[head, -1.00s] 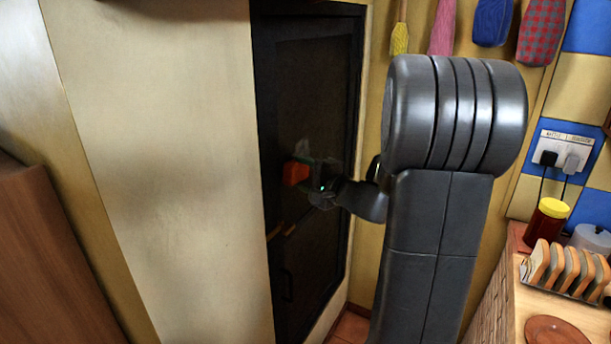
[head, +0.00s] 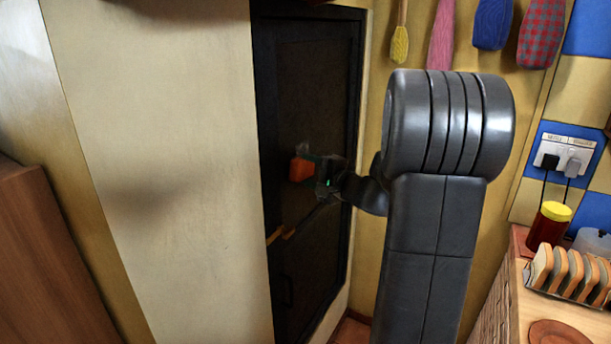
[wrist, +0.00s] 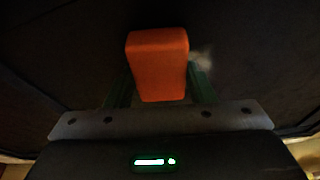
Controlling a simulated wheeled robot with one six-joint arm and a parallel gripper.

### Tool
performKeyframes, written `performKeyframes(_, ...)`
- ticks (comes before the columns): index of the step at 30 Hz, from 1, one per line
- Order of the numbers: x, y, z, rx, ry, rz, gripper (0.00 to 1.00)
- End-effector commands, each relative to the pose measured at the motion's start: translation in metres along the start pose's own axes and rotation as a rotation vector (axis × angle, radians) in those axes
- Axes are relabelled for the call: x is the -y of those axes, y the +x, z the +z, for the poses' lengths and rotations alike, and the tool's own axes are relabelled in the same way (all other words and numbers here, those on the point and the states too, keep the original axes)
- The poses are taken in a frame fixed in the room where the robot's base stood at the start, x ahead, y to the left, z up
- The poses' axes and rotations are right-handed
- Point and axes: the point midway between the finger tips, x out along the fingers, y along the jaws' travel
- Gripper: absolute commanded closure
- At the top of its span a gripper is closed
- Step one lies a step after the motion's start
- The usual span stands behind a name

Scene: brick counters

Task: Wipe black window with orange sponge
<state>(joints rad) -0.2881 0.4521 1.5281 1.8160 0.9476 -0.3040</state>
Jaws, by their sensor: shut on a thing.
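The black window (head: 315,75) is a tall dark framed panel set in the wall, left of my arm in the head view. My gripper (head: 318,172) is shut on the orange sponge (head: 301,169) and holds it in front of the dark panel. In the wrist view the orange sponge (wrist: 158,65) sits between the green fingers of my gripper (wrist: 160,88), with dark surface behind it. A small pale smudge shows beside the sponge. I cannot tell whether the sponge touches the panel.
A pale wall (head: 170,150) stands left of the window. Cloths and a brush hang on the yellow wall at the top. At right are a counter with a toast rack (head: 575,275), a yellow-lidded jar (head: 548,225) and a socket (head: 565,155).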

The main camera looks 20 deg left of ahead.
Motion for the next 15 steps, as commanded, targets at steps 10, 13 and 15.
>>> performKeyframes(10,0.004,0.01,-0.025,-0.001,-0.001,-0.001,0.69)
performKeyframes(13,0.005,0.012,-0.03,-0.001,0.0,-0.001,0.69)
performKeyframes(15,0.006,0.013,-0.032,0.0,0.0,-0.001,0.69)
